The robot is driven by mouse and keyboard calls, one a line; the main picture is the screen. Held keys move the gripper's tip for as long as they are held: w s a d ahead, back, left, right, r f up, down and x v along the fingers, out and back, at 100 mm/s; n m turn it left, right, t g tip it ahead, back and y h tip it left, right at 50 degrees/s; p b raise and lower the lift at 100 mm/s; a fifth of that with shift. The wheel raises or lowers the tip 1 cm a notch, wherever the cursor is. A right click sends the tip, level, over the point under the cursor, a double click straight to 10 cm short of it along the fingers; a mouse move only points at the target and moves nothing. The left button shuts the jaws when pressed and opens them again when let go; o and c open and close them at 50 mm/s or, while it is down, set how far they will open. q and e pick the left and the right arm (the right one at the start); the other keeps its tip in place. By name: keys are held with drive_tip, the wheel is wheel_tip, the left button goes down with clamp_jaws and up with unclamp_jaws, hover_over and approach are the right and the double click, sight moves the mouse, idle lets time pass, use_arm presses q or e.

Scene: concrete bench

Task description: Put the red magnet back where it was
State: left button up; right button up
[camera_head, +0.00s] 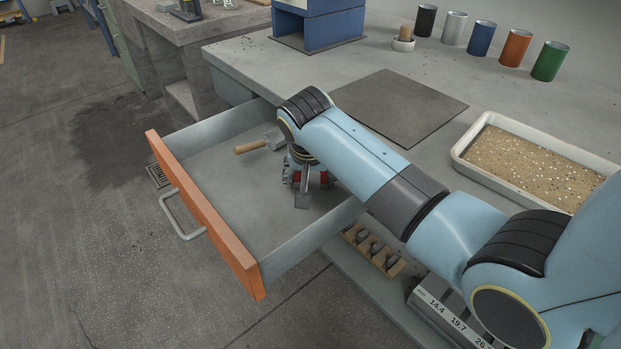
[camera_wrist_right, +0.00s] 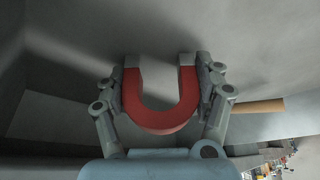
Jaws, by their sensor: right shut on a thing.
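The red magnet (camera_wrist_right: 160,118) is a horseshoe with pale tips; in the right wrist view it sits between both fingers of my right gripper (camera_wrist_right: 163,88). My right gripper (camera_head: 303,185) is shut on it, inside the open drawer (camera_head: 207,228). In the head view only a little red of the magnet (camera_head: 326,178) shows beside the fingers. I cannot tell whether the magnet touches the drawer floor. The drawer has an orange front and grey walls. My left gripper is not in view.
A wooden-handled tool (camera_head: 249,147) lies in the drawer behind my gripper. On the bench are a dark square mat (camera_head: 400,105), a tray of gravel (camera_head: 540,158), several coloured cups (camera_head: 481,38) and a small pot (camera_head: 403,43). The drawer's front half is clear.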

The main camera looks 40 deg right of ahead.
drive_tip(key=shift+a, duration=0.1)
drive_tip(key=shift+f, duration=0.1)
drive_tip(key=o, duration=1.6)
drive_tip(key=shift+f, duration=0.1)
drive_tip(key=p+v, duration=0.3)
drive_tip(key=v, duration=0.9)
drive_tip(key=shift+s, duration=0.1)
